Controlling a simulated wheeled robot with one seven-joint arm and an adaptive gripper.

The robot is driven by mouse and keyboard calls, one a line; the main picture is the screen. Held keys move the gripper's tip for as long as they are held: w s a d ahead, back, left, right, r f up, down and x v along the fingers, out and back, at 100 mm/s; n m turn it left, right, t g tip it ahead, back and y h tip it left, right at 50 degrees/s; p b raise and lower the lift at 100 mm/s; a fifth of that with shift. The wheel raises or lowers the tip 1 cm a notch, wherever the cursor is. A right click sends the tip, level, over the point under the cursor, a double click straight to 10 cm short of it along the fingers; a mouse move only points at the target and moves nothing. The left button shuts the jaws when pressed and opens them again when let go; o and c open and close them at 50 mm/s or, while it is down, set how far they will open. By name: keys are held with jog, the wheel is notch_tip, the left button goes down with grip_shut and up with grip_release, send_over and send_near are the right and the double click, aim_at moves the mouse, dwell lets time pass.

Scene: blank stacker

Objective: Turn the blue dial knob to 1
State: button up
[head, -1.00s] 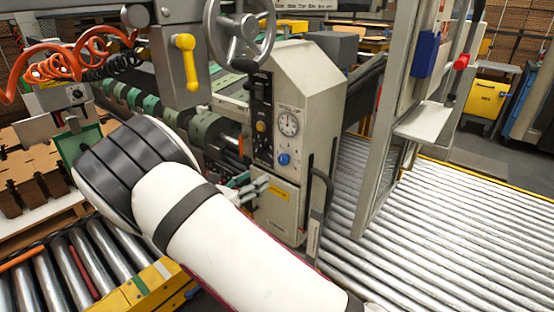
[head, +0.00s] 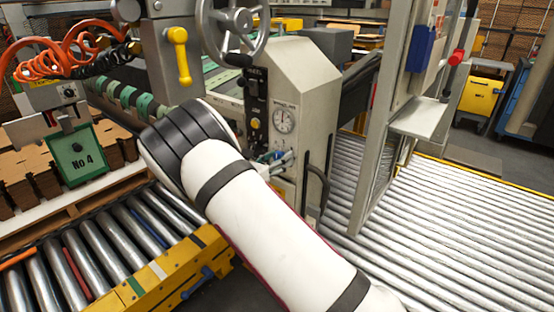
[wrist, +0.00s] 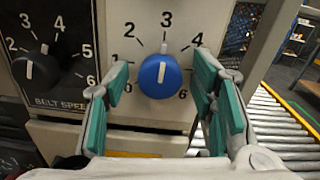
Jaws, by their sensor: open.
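The blue dial knob (wrist: 159,77) is in the middle of the wrist view, on a pale panel with numbers around it. Its white pointer line points up, near the 3. The 1 (wrist: 115,57) is at the knob's upper left; the 5 is hidden behind the right finger. My gripper (wrist: 163,72) is open, with one green-padded finger on each side of the knob and a visible gap to each. In the head view my gripper (head: 284,160) is at the machine's panel and largely covers the knob.
A black belt speed knob (wrist: 36,68) is left of the blue dial. A round gauge (head: 284,120) sits above it on the grey machine housing (head: 305,90). A dark handle (head: 318,185) curves out at the right. Roller conveyors (head: 430,220) lie to the right.

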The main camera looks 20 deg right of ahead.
jog(key=c, duration=1.1)
jog(key=shift+c, duration=0.2)
jog(key=shift+n, duration=0.4)
jog(key=n+p, duration=0.1)
jog(key=n, duration=0.2)
jog(key=shift+r+n+p, duration=0.1)
jog(key=shift+n+p, duration=0.3)
jog(key=n+p, duration=0.1)
jog(key=n, duration=0.3)
jog(key=shift+n, duration=0.3)
jog(key=n, duration=0.4)
jog(key=shift+a+n+p, duration=0.1)
jog(key=shift+n+p, duration=0.2)
jog(key=shift+n, duration=1.9)
